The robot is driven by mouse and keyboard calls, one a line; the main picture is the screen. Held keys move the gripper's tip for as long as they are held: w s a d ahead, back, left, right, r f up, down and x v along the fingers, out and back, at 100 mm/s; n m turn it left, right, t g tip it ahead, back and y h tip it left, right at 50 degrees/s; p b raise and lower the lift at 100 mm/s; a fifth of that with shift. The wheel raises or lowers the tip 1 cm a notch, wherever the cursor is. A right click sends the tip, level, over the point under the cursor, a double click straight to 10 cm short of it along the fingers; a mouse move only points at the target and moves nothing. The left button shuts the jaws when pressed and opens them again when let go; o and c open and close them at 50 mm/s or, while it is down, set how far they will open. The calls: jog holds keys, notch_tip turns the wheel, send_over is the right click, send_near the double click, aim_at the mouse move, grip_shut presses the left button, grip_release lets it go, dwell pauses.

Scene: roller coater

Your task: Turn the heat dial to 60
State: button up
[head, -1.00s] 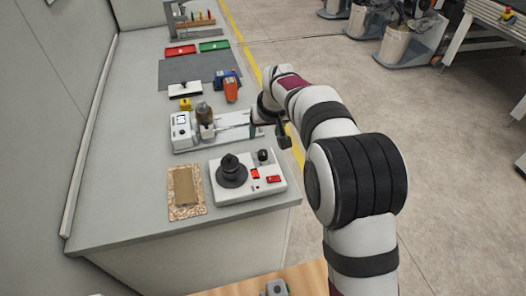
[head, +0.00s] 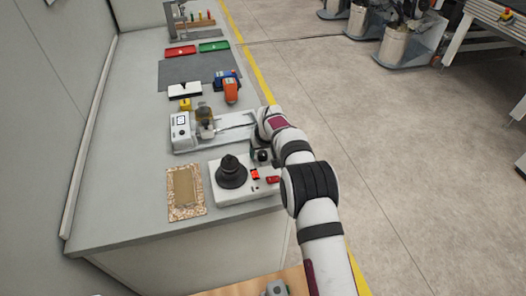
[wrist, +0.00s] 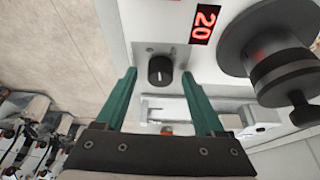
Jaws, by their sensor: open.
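The heat dial (wrist: 160,71) is a small black knob with a white mark, on a white control box. It also shows in the head view (head: 262,156), partly crowded by my gripper. My gripper (wrist: 158,74) has green fingers and is open. In the wrist view its tips appear on either side of the dial, with a gap showing on both sides. How deep the tips are cannot be told. The red display (wrist: 206,24) beside the dial reads 20; it is also in the head view (head: 255,174).
A large stepped black knob (wrist: 280,62) stands close to the right finger in the wrist view. A red switch (head: 272,179) sits on the box's near side. The white roller coater (head: 181,133) lies behind. A framed brown panel (head: 185,190) lies left of the box.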

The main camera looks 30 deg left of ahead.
grip_shut()
dwell(0.4)
jog(key=m, duration=0.2)
jog(key=m+t+h, duration=0.1)
jog(key=m, duration=0.1)
jog(key=shift+a+m+h, duration=0.15)
jog(key=shift+m+h, duration=0.15)
jog(key=shift+m, duration=0.1)
jog(key=shift+m+h, duration=0.9)
jog(key=shift+m, duration=1.3)
jog(key=shift+s, duration=0.1)
